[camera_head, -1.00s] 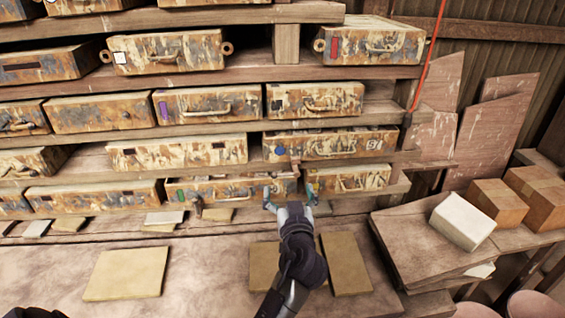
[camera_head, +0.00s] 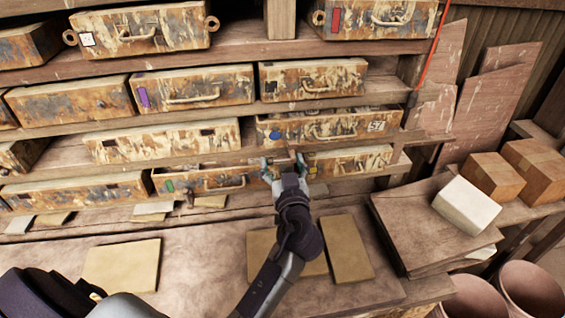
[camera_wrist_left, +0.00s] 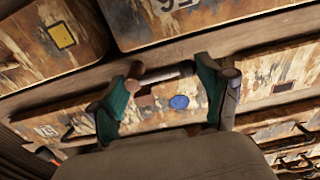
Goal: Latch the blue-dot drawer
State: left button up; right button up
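The blue-dot drawer (camera_head: 350,124) is a rusty, mottled front with a blue dot at its left, a handle and a number label at its right. It also shows in the left wrist view (camera_wrist_left: 195,117), where its blue dot lies between my fingers. My left gripper (camera_head: 289,165) is at the drawer's lower edge, right of and below the dot. In the left wrist view the gripper (camera_wrist_left: 165,88) has its green-padded fingers apart. A small brown bar (camera_head: 299,160) is between the fingers; I cannot tell whether they touch it. My right gripper is out of view.
A green-tag drawer (camera_head: 205,181) and a yellow-mark drawer (camera_head: 350,161) sit just below. Flat tan tiles (camera_head: 347,249) lie on the bench (camera_head: 205,270). A white block (camera_head: 466,207) and brown boxes (camera_head: 491,176) stand at the right.

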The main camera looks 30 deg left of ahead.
pick_arm(q)
jog(key=c, duration=0.5)
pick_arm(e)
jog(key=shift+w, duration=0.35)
